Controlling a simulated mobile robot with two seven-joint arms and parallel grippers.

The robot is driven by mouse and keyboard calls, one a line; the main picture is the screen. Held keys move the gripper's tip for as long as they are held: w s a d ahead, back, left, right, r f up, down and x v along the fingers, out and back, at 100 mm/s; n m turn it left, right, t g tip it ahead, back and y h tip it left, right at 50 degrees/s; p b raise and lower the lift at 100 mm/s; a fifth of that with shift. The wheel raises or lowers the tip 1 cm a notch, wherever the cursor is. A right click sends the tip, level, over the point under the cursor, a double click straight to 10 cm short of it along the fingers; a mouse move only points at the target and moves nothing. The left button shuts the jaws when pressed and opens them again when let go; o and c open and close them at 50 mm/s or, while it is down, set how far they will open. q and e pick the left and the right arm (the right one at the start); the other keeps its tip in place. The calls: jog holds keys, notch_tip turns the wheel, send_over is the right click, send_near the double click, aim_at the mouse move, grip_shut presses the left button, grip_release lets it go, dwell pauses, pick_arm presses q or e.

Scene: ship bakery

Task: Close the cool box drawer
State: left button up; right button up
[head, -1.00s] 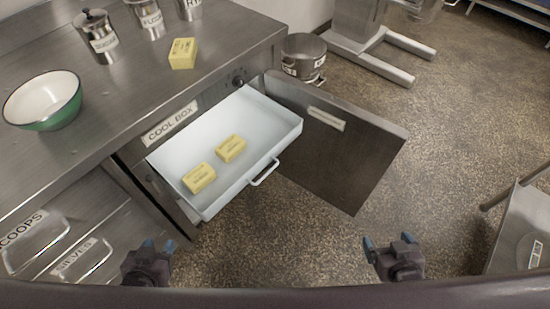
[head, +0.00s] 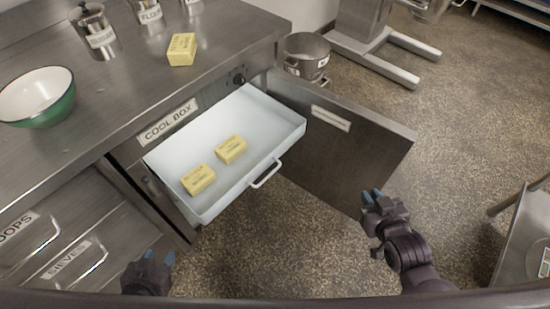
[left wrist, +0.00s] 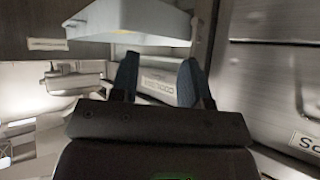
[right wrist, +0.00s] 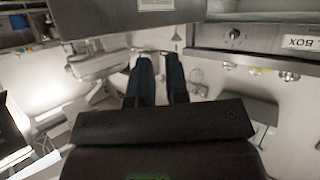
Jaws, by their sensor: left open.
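The cool box drawer (head: 215,206) is a white tray-like drawer. It is pulled out of the counter below the COOL BOX label (head: 168,121), with a handle (head: 265,175) on its front. Two yellow butter blocks (head: 199,180) (head: 231,150) lie in it. My left gripper (head: 149,256) is open and empty, low in front of the counter. The drawer's underside also shows in the left wrist view (left wrist: 150,22). My right gripper (head: 372,196) is empty, to the right of the drawer near the lower corner of the cool box door. A narrow gap shows between its fingers in the right wrist view (right wrist: 160,75).
The cool box door (head: 340,145) stands wide open to the right of the drawer. A metal pot (head: 305,57) is on the floor behind it. A green bowl (head: 45,108) and a butter block (head: 182,49) are on the counter. A metal cart (head: 520,240) stands at right.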

jog(key=w+a, duration=0.1)
jog(key=w, duration=0.1)
jog(key=w+a+y+b, duration=0.1)
jog(key=w+a+y, duration=0.1)
jog(key=w, duration=0.1)
jog(key=shift+w+a+f, duration=0.3)
jog(key=shift+a, duration=0.1)
grip_shut()
jog(key=m+g+y+b, duration=0.4)
jog(key=m+g+y, duration=0.1)
jog(key=m, duration=0.6)
send_near(269, 157)
jog(key=b+x, duration=0.1)
jog(key=x, duration=0.2)
jog(key=b+x, duration=0.1)
jog(key=x, duration=0.2)
jog(key=shift+s+d+f+b, duration=0.1)
jog(key=shift+f+b, duration=0.2)
jog(key=shift+b, duration=0.1)
pick_arm(q)
jog(key=shift+g, duration=0.4)
jog(key=shift+w+d+f, duration=0.1)
jog(key=shift+w+f, duration=0.1)
jog(key=shift+f, duration=1.25)
jog(key=shift+w+f, duration=0.15)
jog(key=shift+f, duration=1.3)
pick_arm(e)
jog(key=shift+w+a+r, duration=0.1)
jog(key=shift+w+a, duration=0.3)
